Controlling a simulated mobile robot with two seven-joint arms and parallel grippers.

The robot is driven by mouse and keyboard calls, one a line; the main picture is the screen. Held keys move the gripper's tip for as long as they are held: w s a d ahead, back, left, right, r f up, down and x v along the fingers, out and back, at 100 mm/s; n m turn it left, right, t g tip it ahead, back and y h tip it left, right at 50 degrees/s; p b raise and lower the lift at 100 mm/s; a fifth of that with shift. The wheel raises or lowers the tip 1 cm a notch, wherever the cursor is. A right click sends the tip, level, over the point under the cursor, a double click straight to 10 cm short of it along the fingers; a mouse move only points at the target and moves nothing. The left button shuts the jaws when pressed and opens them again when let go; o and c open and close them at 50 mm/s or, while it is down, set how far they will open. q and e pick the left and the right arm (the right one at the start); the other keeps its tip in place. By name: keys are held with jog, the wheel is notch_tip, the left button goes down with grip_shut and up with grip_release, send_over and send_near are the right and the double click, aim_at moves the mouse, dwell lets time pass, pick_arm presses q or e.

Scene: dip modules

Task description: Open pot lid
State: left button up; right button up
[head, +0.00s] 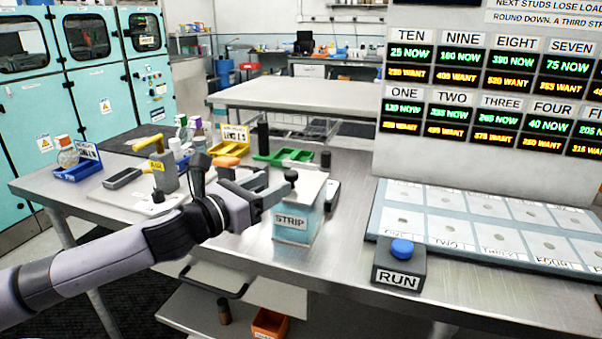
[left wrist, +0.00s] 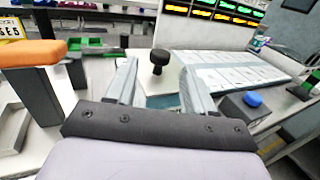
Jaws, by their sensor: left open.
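The pot (head: 292,229) is a teal, see-through box labelled STRIP on the metal bench. It has a pale flat lid (head: 313,186) with a black round knob (head: 291,176). My left gripper (head: 272,188) is open at the left side of the lid, and its arm comes in from the left. In the left wrist view the knob (left wrist: 159,62) stands upright in the gap between the spread fingers (left wrist: 158,86), apart from both. The lid looks seated on the pot, though the gripper hides part of it. My right gripper is not in view.
Right of the pot stand a RUN box with a blue button (head: 402,248) and a sloped panel (head: 480,225) under a lit display board (head: 490,90). The bench's front middle is clear.

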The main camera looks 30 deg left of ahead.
aim_at(286, 177)
pick_arm(q)
jog(key=shift+w+r, duration=0.15)
jog(key=shift+w, duration=0.25)
jog(key=shift+w+d+p, duration=0.15)
jog(key=shift+w+p, duration=0.15)
jog(key=shift+w, duration=0.45)
jog(key=shift+w+d+p, duration=0.15)
jog(key=shift+w+p, duration=0.15)
jog(key=shift+w, duration=0.45)
jog(key=shift+w+d, duration=0.2)
jog(key=shift+w, duration=1.15)
grip_shut()
